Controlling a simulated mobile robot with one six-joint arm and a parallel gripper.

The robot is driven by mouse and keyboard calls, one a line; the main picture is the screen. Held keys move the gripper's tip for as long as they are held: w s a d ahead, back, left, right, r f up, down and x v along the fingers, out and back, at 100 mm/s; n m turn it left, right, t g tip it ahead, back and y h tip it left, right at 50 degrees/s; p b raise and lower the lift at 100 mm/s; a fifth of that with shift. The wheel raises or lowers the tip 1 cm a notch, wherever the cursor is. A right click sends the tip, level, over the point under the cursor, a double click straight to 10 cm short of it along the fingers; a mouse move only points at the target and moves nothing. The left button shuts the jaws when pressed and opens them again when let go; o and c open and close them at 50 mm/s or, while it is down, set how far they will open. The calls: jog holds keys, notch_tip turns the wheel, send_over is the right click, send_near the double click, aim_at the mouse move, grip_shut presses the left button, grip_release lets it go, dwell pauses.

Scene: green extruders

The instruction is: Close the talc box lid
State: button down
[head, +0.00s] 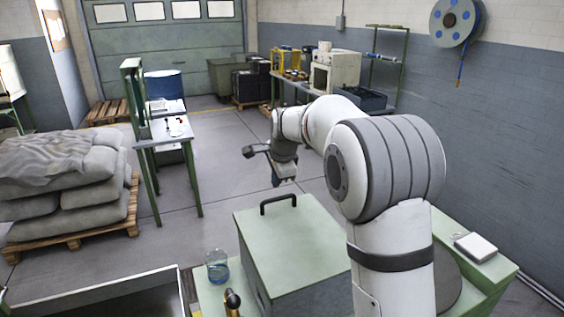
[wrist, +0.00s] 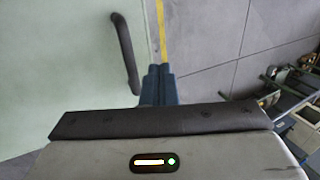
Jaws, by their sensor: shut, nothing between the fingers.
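The talc box (head: 256,284) stands on a green bench in the head view. Its pale green lid (head: 300,248) lies over the top and looks flat. Whether any gap is left under it cannot be told. A black bar handle (head: 278,202) is on the lid near its far edge. In the wrist view, the lid (wrist: 60,60) fills the left side, with its handle (wrist: 124,52) left of the fingers. My gripper (head: 276,183) is beyond the far edge of the lid, apart from the handle. Its blue fingers (wrist: 158,70) are together and empty.
A glass beaker (head: 217,265) and a dark bottle-like object (head: 232,299) stand left of the box. A white device (head: 475,247) lies on the bench at right. Stacked sacks (head: 60,180) on a pallet are at left. Open floor (head: 225,180) lies beyond the box.

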aim_at(275, 205)
jog(key=f, duration=0.2)
jog(key=w+f+g, duration=0.1)
jog(key=shift+a, duration=0.25)
jog(key=shift+s+f+g+h, duration=0.1)
jog(key=shift+f+g+h, duration=0.15)
jog(key=shift+g+h, duration=0.05)
